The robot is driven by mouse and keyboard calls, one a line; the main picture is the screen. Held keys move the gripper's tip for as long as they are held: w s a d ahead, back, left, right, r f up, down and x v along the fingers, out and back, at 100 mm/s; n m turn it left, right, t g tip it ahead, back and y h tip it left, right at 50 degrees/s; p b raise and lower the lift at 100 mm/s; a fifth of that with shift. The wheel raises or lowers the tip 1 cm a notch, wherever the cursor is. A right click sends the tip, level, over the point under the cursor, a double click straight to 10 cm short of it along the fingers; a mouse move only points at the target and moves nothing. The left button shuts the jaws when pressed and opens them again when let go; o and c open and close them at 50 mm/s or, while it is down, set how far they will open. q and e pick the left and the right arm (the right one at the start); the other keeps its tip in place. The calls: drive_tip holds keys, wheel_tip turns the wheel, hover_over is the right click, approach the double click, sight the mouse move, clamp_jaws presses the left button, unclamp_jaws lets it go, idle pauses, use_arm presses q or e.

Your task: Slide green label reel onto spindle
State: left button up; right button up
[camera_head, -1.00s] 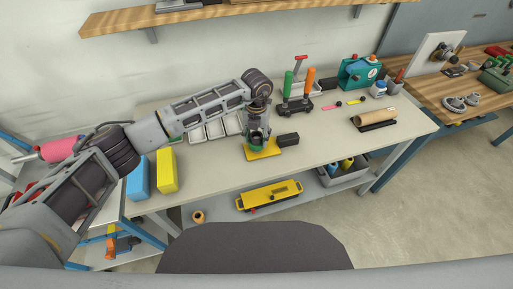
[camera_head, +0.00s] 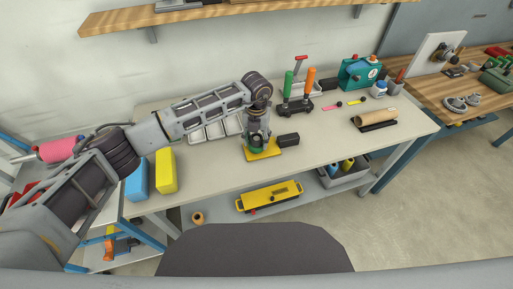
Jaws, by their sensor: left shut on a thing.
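My left gripper (camera_head: 257,142) points down over a yellow base plate (camera_head: 263,155) on the workbench. It is shut on the green label reel (camera_head: 255,149), which shows as a small green edge low between the fingers, just above or at the plate. The spindle is hidden behind the gripper and reel, so I cannot tell how far the reel is around it. A black block (camera_head: 288,140) sits at the right end of the yellow plate. My right gripper is not in view.
Grey trays (camera_head: 214,130) lie behind my left forearm. Blue (camera_head: 138,183) and yellow (camera_head: 167,170) blocks stand at the bench's left. Green- and orange-handled tools (camera_head: 298,90) stand behind the plate. A brown roll (camera_head: 374,117) lies to the right. The bench front is clear.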

use_arm(q)
drive_tip(key=shift+f, duration=0.1)
idle(0.6)
drive_tip(key=o, duration=1.1)
drive_tip(key=shift+r, duration=0.2)
wheel_tip(320, 180, up, 12)
drive_tip(key=shift+f, duration=0.15)
drive_tip(key=shift+s+f, duration=0.1)
idle(0.4)
